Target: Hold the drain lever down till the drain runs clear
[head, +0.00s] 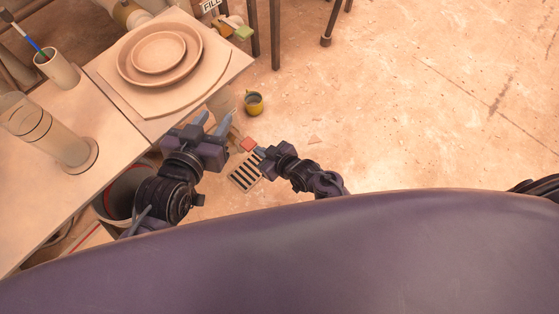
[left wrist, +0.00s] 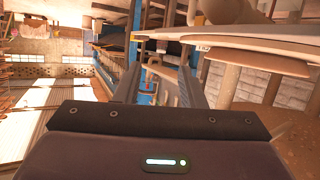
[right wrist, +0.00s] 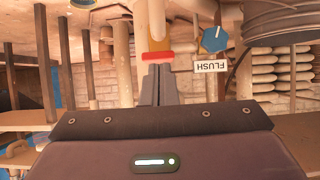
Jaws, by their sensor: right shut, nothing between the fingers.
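A small red pad (head: 249,144), apparently the end of the drain lever, shows low beside the bench in the head view. In the right wrist view a red piece (right wrist: 157,57) lies just beyond my fingertips. My right gripper (head: 259,151) is shut and empty, its tips right at the pad; I cannot tell whether they touch it. A dark slotted drain grate (head: 245,172) lies on the floor below, partly hidden by my arms; its flow cannot be made out. My left gripper (head: 215,117) is open and empty beside the bench edge, left of the pad.
A blue knob (right wrist: 213,40) sits by a FLUSH label (right wrist: 211,66). A bench (head: 45,180) on the left holds stacked round plates (head: 160,52) and a clear cylinder (head: 45,130). The floor to the right is open.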

